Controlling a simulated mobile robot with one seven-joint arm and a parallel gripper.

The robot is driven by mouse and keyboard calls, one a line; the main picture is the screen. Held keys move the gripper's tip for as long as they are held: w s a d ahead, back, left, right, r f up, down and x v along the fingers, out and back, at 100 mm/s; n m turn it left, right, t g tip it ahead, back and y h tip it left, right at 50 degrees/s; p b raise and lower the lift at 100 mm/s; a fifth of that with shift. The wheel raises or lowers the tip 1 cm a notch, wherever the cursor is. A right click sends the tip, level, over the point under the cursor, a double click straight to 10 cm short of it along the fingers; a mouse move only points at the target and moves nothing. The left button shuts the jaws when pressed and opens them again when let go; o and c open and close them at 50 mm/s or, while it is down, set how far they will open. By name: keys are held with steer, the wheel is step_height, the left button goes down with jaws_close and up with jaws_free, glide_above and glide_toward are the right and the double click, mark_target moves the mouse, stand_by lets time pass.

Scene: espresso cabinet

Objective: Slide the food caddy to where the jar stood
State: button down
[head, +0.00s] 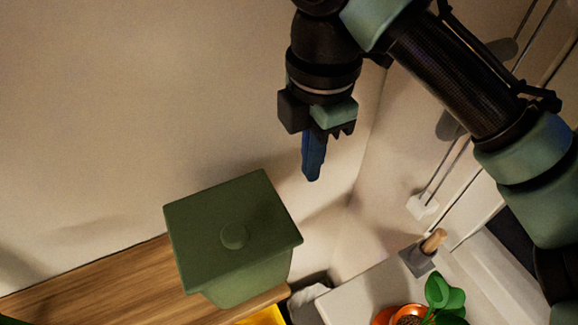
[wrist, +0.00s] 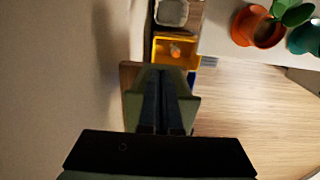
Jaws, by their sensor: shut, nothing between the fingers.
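The food caddy (head: 236,240) is a green box with a square lid and a round knob. It stands on a wooden shelf (head: 120,268) against the wall in the head view. In the wrist view the caddy (wrist: 189,106) is mostly hidden behind my fingers. My gripper (head: 313,178) is shut and empty, with blue fingers pointing down. It hangs above the caddy's lid, apart from it in the head view. The fingers show end-on in the wrist view (wrist: 164,82). I see no jar in either view.
A yellow bin (wrist: 174,51) and a grey container (wrist: 171,13) lie beyond the shelf end. An orange pot (wrist: 257,27) with a green plant stands on a pale surface at right. A wooden-handled tool (head: 432,242) stands near the wall corner.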

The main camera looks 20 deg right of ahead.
steer(key=a+f, duration=0.1)
steer(key=f, duration=0.2)
steer(key=a+f+p, duration=0.1)
steer(key=f, duration=0.2)
steer(key=s+a+f, duration=0.1)
steer(key=f, duration=0.3)
steer(key=shift+a, duration=0.3)
